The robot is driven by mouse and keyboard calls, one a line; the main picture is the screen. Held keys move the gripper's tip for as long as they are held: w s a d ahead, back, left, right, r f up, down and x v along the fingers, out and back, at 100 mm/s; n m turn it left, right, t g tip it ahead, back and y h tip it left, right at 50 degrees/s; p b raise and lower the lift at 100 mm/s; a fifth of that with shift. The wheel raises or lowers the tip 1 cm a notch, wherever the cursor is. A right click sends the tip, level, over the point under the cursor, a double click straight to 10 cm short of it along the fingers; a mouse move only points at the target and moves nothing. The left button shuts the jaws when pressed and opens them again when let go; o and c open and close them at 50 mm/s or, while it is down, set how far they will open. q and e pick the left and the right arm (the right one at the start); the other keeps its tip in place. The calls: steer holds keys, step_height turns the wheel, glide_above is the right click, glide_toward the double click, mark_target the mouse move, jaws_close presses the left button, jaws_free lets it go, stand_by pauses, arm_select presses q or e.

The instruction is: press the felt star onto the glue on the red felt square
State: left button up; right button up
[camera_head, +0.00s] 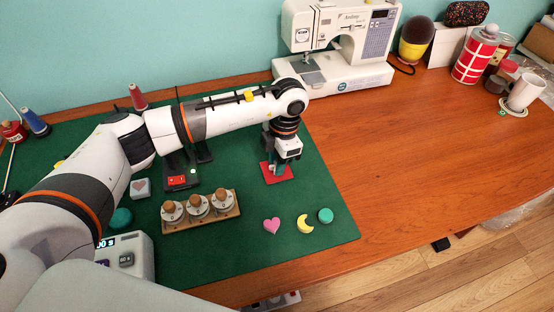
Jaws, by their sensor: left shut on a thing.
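The red felt square (283,178) lies flat on the green mat, right of the middle of the mat. My left gripper (279,171) points down directly over it, with its fingertips at or just above the felt. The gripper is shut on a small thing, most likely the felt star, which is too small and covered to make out. The glue is hidden beneath the gripper, and I cannot tell whether the star touches the square. My right gripper is not in view.
A pink heart (271,226), a yellow moon (305,224) and a teal disc (326,215) lie near the mat's front edge. A wooden rack (202,222) holds knobbed weights. A sewing machine (335,45) stands behind.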

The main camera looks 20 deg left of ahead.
arm_select(q)
steer(key=shift+f, duration=0.1)
steer(key=o, duration=1)
step_height(320, 180, up, 12)
steer(key=w+d+p, duration=0.1)
steer(key=p, duration=0.5)
steer(key=shift+d, duration=0.1)
